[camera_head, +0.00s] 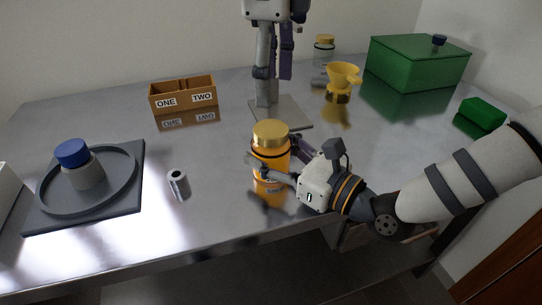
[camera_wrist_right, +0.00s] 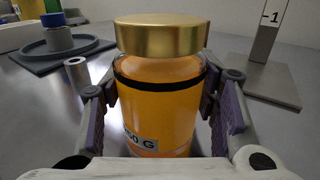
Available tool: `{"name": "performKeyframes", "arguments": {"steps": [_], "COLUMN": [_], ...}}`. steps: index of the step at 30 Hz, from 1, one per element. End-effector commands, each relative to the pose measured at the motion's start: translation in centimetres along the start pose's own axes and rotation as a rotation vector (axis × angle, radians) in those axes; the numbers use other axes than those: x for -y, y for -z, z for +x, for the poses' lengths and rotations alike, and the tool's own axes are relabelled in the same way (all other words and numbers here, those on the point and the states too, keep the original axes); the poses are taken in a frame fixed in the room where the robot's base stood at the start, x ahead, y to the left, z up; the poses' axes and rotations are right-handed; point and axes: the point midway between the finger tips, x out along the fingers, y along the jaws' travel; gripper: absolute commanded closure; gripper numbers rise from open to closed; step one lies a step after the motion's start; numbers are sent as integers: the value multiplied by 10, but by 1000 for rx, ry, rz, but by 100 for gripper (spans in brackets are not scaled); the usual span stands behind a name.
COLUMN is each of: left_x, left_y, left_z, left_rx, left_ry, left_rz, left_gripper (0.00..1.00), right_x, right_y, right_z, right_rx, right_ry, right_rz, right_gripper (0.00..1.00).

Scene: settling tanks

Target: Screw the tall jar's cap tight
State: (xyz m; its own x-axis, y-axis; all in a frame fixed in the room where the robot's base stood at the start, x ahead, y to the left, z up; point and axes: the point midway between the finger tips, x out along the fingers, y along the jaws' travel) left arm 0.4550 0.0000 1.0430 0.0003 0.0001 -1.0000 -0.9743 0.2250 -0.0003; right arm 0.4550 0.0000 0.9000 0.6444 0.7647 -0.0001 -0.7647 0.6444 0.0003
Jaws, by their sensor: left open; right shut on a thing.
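The tall jar (camera_head: 271,165) is orange, with a black band near its top and a label low on its front. It stands upright on the metal table and also fills the middle of the right wrist view (camera_wrist_right: 160,105). Its gold cap (camera_head: 270,133) sits level on top in the right wrist view (camera_wrist_right: 161,35); its tightness cannot be told. My right gripper (camera_head: 268,172) is shut on the jar's body, purple pads on both sides below the cap. My left gripper (camera_head: 274,72) is open and empty, pointing down, behind and above the jar.
A grey stand's base plate (camera_head: 291,113) lies behind the jar. A blue-capped jar (camera_head: 86,170) stands on a round tray (camera_head: 50,205) at left. A small metal cylinder (camera_head: 178,184), bin (camera_head: 184,93), yellow funnel (camera_head: 343,75), clear jar (camera_head: 324,47) and green box (camera_head: 420,65) stand around.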

Motion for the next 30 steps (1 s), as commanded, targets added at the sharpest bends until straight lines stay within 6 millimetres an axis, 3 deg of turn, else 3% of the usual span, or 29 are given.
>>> {"name": "performKeyframes", "arguments": {"steps": [9, 15, 21, 30], "left_x": [0, 0, 0, 0], "left_y": [0, 0, 0, 0], "left_z": [0, 0, 0, 0], "left_rx": [0, 0, 0, 0], "left_ry": [-1, -1, -1, -1], "left_rz": [-1139, -1775, -2078, -2115], "left_gripper": [34, 34, 34, 34], "right_x": [0, 0, 0, 0], "right_y": [0, 0, 0, 0], "right_z": [0, 0, 0, 0], "right_rx": [0, 0, 0, 0], "right_ry": [0, 0, 0, 0], "right_rz": [0, 0, 0, -1], "right_gripper": [100, 100, 100, 100]}}
